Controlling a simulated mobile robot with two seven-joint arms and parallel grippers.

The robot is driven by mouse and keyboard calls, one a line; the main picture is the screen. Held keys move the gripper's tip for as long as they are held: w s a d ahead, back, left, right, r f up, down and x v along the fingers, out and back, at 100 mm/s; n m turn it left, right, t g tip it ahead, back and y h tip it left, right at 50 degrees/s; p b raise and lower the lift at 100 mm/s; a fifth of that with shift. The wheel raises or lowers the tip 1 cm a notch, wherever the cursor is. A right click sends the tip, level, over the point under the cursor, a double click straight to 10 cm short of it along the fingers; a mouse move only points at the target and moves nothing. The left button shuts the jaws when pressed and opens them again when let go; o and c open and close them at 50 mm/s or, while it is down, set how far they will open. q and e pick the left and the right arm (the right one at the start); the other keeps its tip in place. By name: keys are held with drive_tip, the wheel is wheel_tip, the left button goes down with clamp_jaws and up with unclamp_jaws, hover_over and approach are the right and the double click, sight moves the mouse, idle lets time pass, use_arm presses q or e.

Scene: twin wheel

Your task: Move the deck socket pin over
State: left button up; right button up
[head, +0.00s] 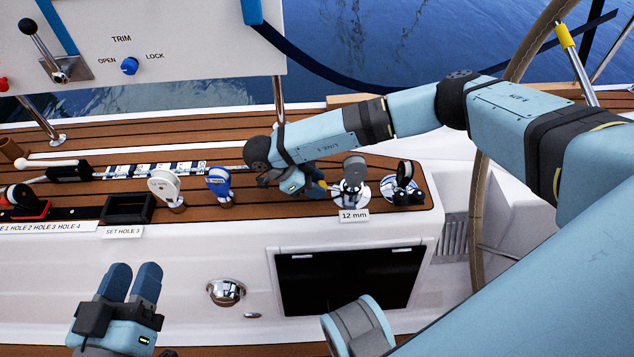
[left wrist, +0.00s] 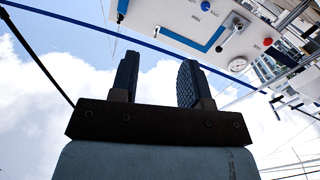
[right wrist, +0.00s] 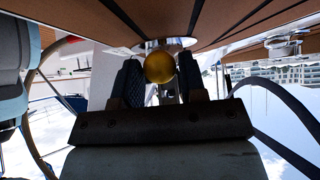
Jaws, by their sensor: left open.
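In the head view my right gripper (head: 315,186) is low over the teak deck, just left of the chrome deck fitting (head: 351,192) behind the "12 mm" label. In the right wrist view a brass ball knob (right wrist: 159,67) fills the gap between the fingertips of my right gripper (right wrist: 161,78), with a pale metal part behind it. Whether the fingers press on it is unclear, and I cannot tell whether it belongs to the socket pin. My left gripper (head: 131,281) is open and empty in front of the console; the left wrist view shows bare fingers (left wrist: 157,84).
Left of my right gripper stand a white lever block (head: 164,186) and a blue one (head: 219,182). A black tray (head: 128,209) sits behind the "SET HOLE 3" label (head: 123,232). A second chrome fitting (head: 403,190) is at the right; the steering wheel rim (head: 478,205) is beyond it.

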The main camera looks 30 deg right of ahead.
drive_tip(key=o, duration=0.3)
use_arm(q)
drive_tip(key=r+p, duration=0.1)
drive_tip(key=r+t, duration=0.1)
drive_tip(key=r+p, duration=0.1)
drive_tip(key=shift+a+r+t+p, duration=0.25)
drive_tip(key=shift+r+t+p, duration=0.05)
drive_tip(key=shift+r+p, duration=0.1)
use_arm(e)
drive_tip(key=v, duration=0.7)
drive_tip(key=shift+a+r, duration=0.2)
drive_tip(key=shift+a, duration=0.05)
drive_tip(key=shift+w, duration=0.1)
